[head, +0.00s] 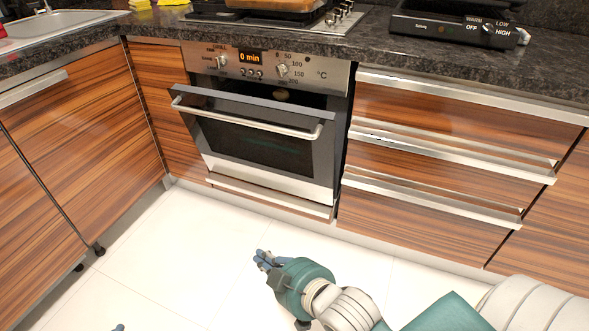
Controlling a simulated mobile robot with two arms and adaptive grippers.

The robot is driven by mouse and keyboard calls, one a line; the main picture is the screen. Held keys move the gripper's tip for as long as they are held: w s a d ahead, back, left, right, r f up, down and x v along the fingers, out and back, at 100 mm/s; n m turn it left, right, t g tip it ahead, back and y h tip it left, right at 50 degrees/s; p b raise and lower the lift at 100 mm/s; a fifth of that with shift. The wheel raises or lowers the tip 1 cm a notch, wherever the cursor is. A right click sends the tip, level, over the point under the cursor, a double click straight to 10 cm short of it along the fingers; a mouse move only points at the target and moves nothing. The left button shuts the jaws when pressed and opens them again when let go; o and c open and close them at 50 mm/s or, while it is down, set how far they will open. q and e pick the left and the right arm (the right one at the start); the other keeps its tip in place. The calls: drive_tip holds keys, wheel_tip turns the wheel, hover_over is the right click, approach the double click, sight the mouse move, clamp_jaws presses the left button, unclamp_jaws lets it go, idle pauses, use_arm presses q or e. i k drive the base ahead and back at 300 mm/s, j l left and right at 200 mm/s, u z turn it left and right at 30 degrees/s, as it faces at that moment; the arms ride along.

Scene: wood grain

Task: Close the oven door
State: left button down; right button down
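The oven (268,72) is built into the wood-grain cabinets, with a steel control panel on top. Its dark glass door (250,140) is slightly ajar, tilted outward at the top with a dark gap below the panel. The door's long steel handle (245,122) runs across its upper part. My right gripper (261,259) is low over the white floor, in front of and below the door, apart from it. Its blue-grey fingers are small here, and their opening is unclear. Of my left gripper, only a small blue-grey tip (118,327) seems to show at the bottom edge.
Drawers (440,145) with protruding steel handles stand right of the oven, and some look slightly pulled out. Cabinets (70,160) form a corner on the left. The dark counter (380,45) holds a hob and a black appliance (455,28). The floor (170,250) before the oven is clear.

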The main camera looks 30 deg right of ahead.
sight(285, 148)
drive_tip(key=l+z, duration=0.1)
drive_tip(key=z, duration=0.3)
drive_tip(key=l+z, duration=0.1)
drive_tip(key=z, duration=0.25)
drive_tip(key=l+z, duration=0.1)
drive_tip(key=z, duration=0.3)
drive_tip(key=l+z, duration=0.15)
drive_tip(key=z, duration=0.25)
drive_tip(key=l, duration=0.2)
drive_tip(key=i+z, duration=0.05)
